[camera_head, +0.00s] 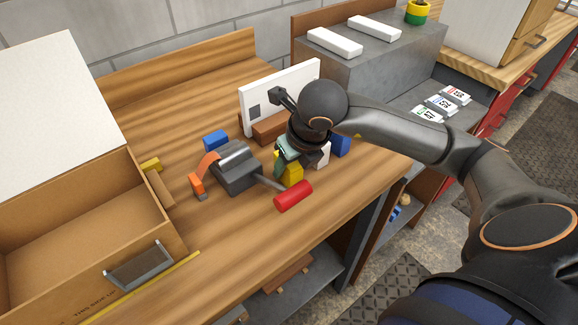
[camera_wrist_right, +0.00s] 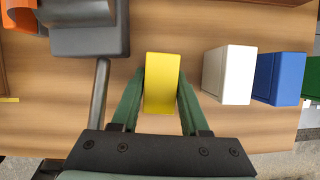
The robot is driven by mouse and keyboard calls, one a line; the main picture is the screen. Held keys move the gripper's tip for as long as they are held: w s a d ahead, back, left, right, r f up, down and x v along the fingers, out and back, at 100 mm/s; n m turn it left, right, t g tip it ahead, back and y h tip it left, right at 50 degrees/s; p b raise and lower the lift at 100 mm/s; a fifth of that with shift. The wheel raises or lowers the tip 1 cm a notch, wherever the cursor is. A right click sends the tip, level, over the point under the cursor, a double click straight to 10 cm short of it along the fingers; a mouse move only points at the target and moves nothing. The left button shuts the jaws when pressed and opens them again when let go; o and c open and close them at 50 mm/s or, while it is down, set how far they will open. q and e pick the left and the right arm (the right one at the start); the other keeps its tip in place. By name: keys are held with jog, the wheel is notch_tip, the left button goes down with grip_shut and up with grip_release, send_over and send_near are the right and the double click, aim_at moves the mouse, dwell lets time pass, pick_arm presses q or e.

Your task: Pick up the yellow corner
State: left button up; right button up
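The yellow corner (camera_wrist_right: 162,82) is a yellow block standing on the wooden table in the right wrist view. It also shows in the head view (camera_head: 291,170), partly hidden by my right gripper (camera_head: 284,156). The green fingers of my right gripper (camera_wrist_right: 162,90) reach down on both sides of the block, very close to its sides. I cannot tell whether they press on it. The block appears to be at table level. My left gripper is in neither view.
A grey tool (camera_head: 237,168) with a rod and red handle (camera_head: 293,195) lies left of the yellow block. A white block (camera_wrist_right: 229,75) and a blue block (camera_wrist_right: 278,76) stand close on the right. A white panel (camera_head: 285,90) stands behind; an open cardboard box (camera_head: 70,215) is at left.

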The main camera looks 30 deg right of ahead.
grip_shut()
